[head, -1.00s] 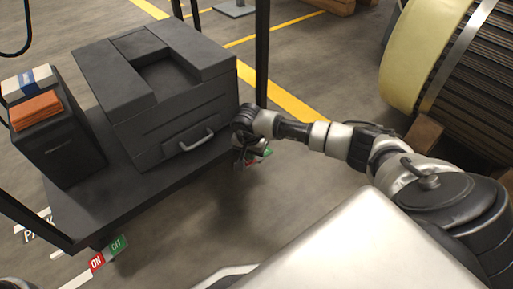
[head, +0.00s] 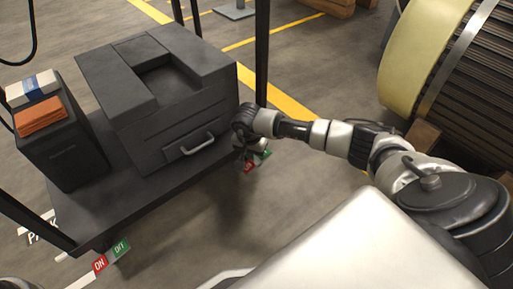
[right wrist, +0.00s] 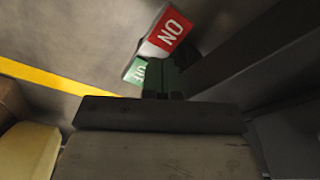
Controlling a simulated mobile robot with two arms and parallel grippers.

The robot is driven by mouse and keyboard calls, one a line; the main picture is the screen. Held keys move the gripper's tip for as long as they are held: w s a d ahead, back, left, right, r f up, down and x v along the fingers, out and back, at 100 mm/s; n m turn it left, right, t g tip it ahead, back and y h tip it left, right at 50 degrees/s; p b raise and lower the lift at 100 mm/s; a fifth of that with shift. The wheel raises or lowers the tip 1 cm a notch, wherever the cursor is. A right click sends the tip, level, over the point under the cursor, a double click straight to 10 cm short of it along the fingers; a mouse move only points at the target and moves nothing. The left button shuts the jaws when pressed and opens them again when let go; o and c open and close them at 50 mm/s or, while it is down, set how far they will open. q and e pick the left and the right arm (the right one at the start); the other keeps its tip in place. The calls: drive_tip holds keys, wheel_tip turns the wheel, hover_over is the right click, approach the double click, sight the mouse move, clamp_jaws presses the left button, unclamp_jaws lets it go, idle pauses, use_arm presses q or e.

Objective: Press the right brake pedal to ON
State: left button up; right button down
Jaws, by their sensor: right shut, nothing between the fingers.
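The right brake pedal (head: 250,166) sits low at the cart's near right corner, with a red ON part and a green OFF part. In the right wrist view its red ON part (right wrist: 168,32) shows upside down, and its green OFF part (right wrist: 138,71) is partly covered by my fingers. My right gripper (head: 243,152) is shut and empty, right at this pedal in the head view. In the right wrist view its fingertips (right wrist: 163,72) overlap the pedal's green side; I cannot tell whether they touch it. My left gripper is not in view.
The dark cart (head: 160,192) carries a large grey case (head: 160,125) and a smaller dark box (head: 60,145) with orange cloths (head: 40,115). Another ON/OFF pedal (head: 110,257) is at its near left corner. A large ribbed drum (head: 470,80) stands right.

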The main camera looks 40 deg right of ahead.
sight(252, 163)
drive_tip(key=shift+r+p, duration=1.65)
drive_tip(key=shift+r, duration=0.55)
